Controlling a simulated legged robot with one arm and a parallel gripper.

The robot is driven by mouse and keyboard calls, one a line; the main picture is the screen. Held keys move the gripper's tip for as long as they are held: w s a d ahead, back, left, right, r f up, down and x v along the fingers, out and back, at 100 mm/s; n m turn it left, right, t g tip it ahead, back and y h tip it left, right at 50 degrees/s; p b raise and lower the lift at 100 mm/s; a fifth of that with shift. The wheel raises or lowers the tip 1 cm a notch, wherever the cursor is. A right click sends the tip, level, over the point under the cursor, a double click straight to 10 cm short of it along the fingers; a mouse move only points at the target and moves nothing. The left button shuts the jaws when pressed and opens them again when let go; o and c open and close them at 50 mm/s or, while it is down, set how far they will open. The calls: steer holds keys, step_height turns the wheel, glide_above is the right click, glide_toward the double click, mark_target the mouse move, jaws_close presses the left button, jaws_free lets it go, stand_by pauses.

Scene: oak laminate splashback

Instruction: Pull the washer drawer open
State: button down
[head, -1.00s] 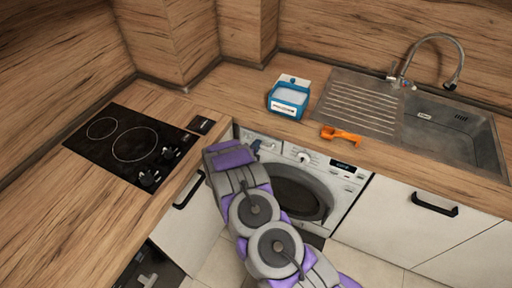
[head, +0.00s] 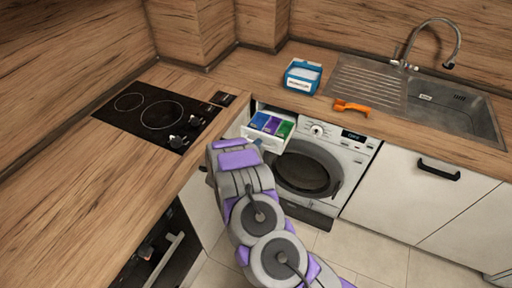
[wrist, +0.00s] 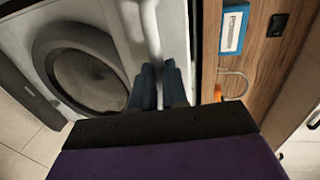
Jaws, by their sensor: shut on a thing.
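The washer (head: 325,165) is a white front loader with a dark round door, under the counter. Its drawer (head: 275,143) stands pulled out at the upper left, showing blue, purple and green compartments inside. The washer door (wrist: 85,75) is left of the fingers there.
A blue box (head: 302,77) and an orange tool-like object (head: 352,108) lie on the wooden counter above the washer. A sink (head: 450,108) is at right, a black hob (head: 155,114) at left. Tiled floor in front is clear.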

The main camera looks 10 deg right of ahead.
steer(key=shift+s+d+f, duration=0.15)
steer(key=shift+s+f, duration=0.05)
steer(key=shift+f, duration=0.05)
steer(key=c, duration=1.5)
jaws_free()
steer(key=o, duration=0.4)
steer(key=shift+w+a+r, duration=0.1)
steer(key=shift+a+r, duration=0.05)
steer(key=shift+a, duration=0.15)
steer(key=shift+c, duration=0.2)
steer(key=p+v, duration=0.2)
steer(key=v, duration=1.5)
steer(key=shift+a, duration=0.15)
